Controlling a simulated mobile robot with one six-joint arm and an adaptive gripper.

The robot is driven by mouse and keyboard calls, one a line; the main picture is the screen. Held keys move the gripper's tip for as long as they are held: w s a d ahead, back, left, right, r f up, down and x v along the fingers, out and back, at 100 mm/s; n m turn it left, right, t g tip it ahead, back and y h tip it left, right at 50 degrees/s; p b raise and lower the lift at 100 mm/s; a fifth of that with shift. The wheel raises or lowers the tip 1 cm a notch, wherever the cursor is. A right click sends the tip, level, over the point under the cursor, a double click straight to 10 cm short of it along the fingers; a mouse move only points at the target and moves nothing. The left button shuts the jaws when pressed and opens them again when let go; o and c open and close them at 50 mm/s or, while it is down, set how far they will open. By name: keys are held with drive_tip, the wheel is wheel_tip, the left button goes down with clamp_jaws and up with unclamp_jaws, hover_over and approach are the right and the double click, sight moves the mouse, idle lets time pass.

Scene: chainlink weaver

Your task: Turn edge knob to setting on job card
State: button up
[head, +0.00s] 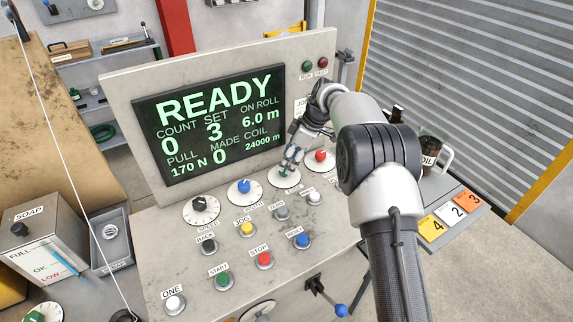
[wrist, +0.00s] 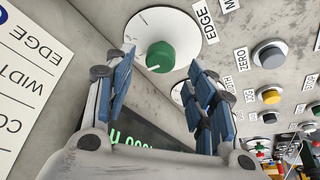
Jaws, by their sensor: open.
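The edge knob is green on a white round dial, beside an EDGE label. In the wrist view the knob (wrist: 160,56) lies just beyond my fingertips, and its white mark points toward the lower left of the picture. In the head view my gripper (head: 289,163) is over the edge dial (head: 284,178) and mostly hides the knob. My gripper's blue-padded fingers (wrist: 163,62) are open, one to each side of the knob in the picture; I cannot tell whether they touch it. The job card (wrist: 28,75) shows partly, with EDGE and WIDTH lines; its values are out of view.
A blue knob (head: 244,186) and a black knob (head: 201,204) are left of the edge dial. A red knob (head: 320,156) is close on its right. Several push buttons lie nearer. The READY screen (head: 210,122) stands behind the panel.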

drive_tip(key=v, duration=0.8)
drive_tip(key=shift+d+r, duration=0.15)
drive_tip(key=shift+r, duration=0.1)
drive_tip(key=shift+s, duration=0.1)
drive_tip(key=s+d+r+m+t+h, duration=0.1)
drive_tip(key=s+d+r+m, duration=0.3)
drive_tip(key=s+r, duration=0.5)
drive_tip(key=s+d+r+m+t+h, duration=0.1)
drive_tip(key=s+d+r+m, duration=0.3)
drive_tip(key=s+r, duration=0.45)
drive_tip(key=s+d+f+m, duration=0.2)
drive_tip(key=s, duration=0.6)
drive_tip(key=s+d+f+m+t+h, duration=0.1)
drive_tip(key=s+d+f+m, duration=0.1)
drive_tip(key=s, duration=0.7)
drive_tip(key=s+d+f+m+h, duration=0.1)
drive_tip(key=s+f+m, duration=0.3)
drive_tip(key=s, duration=0.5)
drive_tip(key=shift+d+t, duration=0.4)
drive_tip(key=shift+d, duration=0.5)
